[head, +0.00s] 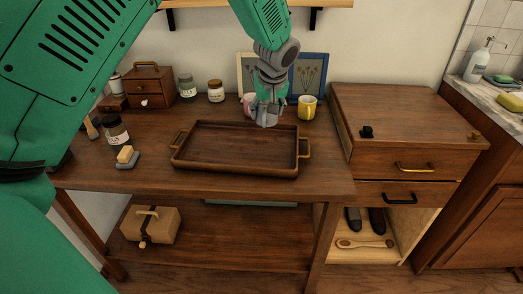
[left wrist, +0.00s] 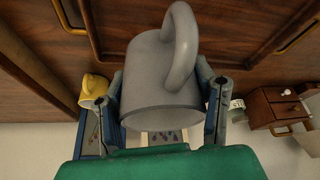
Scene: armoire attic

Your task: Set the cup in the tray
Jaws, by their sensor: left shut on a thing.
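A grey cup (left wrist: 160,75) with a looped handle fills the middle of the left wrist view, between the fingers of my left gripper (left wrist: 165,100). In the head view my left gripper (head: 268,92) points down with the cup (head: 266,117) at its tips, at the back edge of the tray. Whether the cup touches anything below cannot be told. The brown wooden tray (head: 235,171) with brass handles lies on the table and looks empty. My right gripper is out of view.
A yellow mug (head: 307,108) stands right of my left gripper; a pink mug (head: 248,102) is close on its left, partly hidden. Framed pictures (head: 310,75) lean behind. Jars (head: 187,88) and a small drawer box (head: 150,90) stand back left.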

